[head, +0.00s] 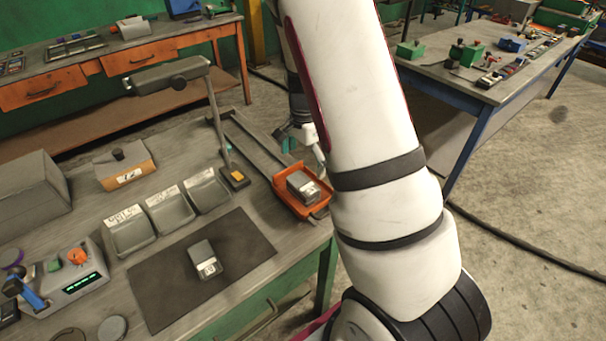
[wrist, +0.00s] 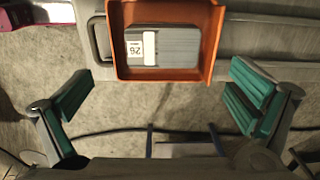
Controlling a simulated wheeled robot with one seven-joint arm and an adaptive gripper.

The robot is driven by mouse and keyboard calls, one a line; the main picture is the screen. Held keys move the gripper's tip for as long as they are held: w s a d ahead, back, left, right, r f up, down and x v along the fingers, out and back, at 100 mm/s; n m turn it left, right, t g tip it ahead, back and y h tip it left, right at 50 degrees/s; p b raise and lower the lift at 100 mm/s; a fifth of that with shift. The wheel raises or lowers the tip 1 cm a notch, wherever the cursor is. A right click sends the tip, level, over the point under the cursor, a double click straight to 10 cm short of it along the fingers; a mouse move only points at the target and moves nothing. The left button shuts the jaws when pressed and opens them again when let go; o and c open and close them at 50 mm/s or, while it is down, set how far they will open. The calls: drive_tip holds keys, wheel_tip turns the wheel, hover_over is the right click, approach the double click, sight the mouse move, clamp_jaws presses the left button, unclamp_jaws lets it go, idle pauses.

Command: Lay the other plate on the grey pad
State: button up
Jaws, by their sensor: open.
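A grey plate with a white label (head: 206,260) lies on the dark grey pad (head: 165,295) on the workbench. Another grey plate (head: 303,186) lies in the orange tray (head: 320,209) at the bench's right edge. In the wrist view this plate (wrist: 178,47), its white label reading 26, lies inside the orange tray (wrist: 160,74) at the top of the picture. My gripper (wrist: 160,98) is open and empty, its teal-padded fingers wide apart, with the tray beyond them. In the head view my arm hides much of the gripper; a small teal part shows beside the tray.
Several grey bins (head: 168,212) with labels stand behind the pad. A lamp (head: 215,115) rises near a rail (head: 258,145) that runs to the tray. A control box (head: 68,280) stands at left. Floor is open right of the bench.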

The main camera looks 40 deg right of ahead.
drive_tip(key=s+a+r+n+t, duration=0.1)
drive_tip(key=s+a+r+n, duration=0.1)
drive_tip(key=a+r+n, duration=0.3)
drive_tip(key=s+a+r+t+y, duration=0.1)
drive_tip(key=s+a+r, duration=0.1)
drive_tip(key=r, duration=0.6)
drive_tip(key=s+a+r+n+t, duration=0.1)
drive_tip(key=s+a+r+n, duration=0.1)
drive_tip(key=a+r+n, duration=0.3)
drive_tip(key=s+a+r+n+t, duration=0.1)
drive_tip(key=s+a+r+n, duration=0.2)
drive_tip(key=s, duration=0.4)
drive_tip(key=s+a+r+n+t+h, duration=0.1)
drive_tip(key=s+a+r+n, duration=0.2)
drive_tip(key=s+r, duration=0.3)
drive_tip(key=shift+s+n+t, duration=0.3)
drive_tip(key=shift+s+n, duration=0.1)
drive_tip(key=shift+n, duration=0.4)
